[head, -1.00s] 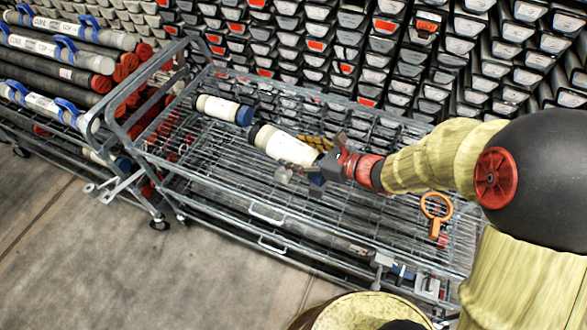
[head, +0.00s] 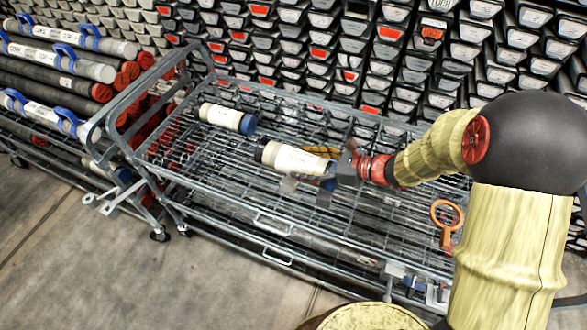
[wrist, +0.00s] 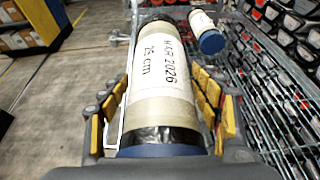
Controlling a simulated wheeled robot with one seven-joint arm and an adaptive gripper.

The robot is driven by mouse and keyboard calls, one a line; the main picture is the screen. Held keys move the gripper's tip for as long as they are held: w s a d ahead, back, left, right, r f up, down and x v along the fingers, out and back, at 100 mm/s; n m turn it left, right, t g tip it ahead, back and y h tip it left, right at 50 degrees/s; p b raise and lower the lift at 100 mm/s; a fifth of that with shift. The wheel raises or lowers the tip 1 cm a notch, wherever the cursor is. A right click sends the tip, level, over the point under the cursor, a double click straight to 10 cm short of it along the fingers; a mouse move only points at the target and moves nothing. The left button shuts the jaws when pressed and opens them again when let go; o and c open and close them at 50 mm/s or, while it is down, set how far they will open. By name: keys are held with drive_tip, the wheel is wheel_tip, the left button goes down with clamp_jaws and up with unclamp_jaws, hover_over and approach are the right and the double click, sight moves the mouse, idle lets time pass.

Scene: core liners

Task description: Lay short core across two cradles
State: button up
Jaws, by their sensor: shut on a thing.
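A pale core (head: 292,158) with a dark far end is held above the mesh cart. A second pale core (head: 222,116) with a blue end lies on the cart's top level, behind and left of the held one. I cannot make out the two cradles with certainty.
The wire-mesh cart (head: 258,222) has a raised tubular handle at its left end. An orange ring-shaped thing (head: 447,225) stands at its right. Racks of trays (head: 340,60) fill the back. Long cores (head: 70,60) lie on a rack at left.

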drive_tip(key=w+d+f+b, duration=0.3)
drive_tip(key=d+f, duration=0.1)
drive_tip(key=f, duration=0.5)
drive_tip(key=shift+w, duration=0.4)
drive_tip(key=shift+f, duration=0.15)
drive_tip(key=o, duration=2)
drive_tip(key=shift+s, duration=0.1)
drive_tip(key=shift+o, duration=0.4)
